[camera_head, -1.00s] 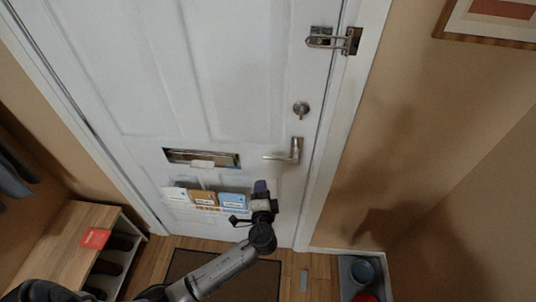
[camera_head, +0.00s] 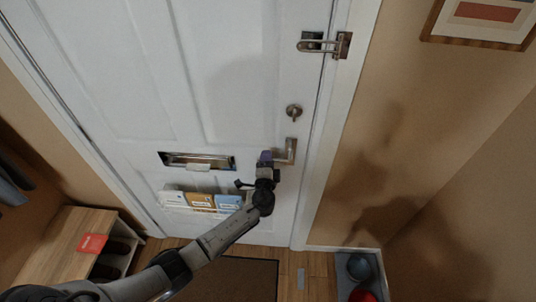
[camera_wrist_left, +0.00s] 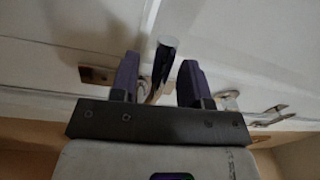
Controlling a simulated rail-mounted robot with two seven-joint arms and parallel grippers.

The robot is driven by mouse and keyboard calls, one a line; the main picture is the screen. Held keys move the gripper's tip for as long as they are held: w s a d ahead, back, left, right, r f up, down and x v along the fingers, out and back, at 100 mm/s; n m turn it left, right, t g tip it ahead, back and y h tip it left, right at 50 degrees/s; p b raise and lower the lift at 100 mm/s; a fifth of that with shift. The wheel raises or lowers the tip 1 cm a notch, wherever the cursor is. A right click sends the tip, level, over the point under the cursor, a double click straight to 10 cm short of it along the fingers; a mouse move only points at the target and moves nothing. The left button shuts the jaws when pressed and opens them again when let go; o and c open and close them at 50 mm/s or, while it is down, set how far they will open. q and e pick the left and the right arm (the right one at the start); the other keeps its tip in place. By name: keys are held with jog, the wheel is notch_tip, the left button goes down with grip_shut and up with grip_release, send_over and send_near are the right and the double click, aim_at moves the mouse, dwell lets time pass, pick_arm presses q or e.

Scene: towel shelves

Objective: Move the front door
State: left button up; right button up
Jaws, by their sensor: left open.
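The white front door (camera_head: 150,70) looks closed in its white frame. Its metal lever handle (camera_head: 291,148) is on the right side, below a round lock (camera_head: 294,111). My left gripper (camera_head: 265,158) is at the free end of the lever and partly covers it. In the left wrist view the purple fingers of my left gripper (camera_wrist_left: 159,62) are open, with the lever handle (camera_wrist_left: 165,48) showing between them. I cannot tell whether they touch it. My right gripper is not in view.
A metal door guard (camera_head: 325,44) is at the upper right of the door. A letter slot (camera_head: 197,161) and a holder with cards (camera_head: 200,201) are lower on the door. A wooden shoe bench (camera_head: 60,245) stands at left, a grey tray (camera_head: 345,270) with bowls at right.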

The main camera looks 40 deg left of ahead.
pick_arm(q)
jog(key=shift+x, duration=1.1)
jog(key=shift+c, duration=0.3)
grip_shut()
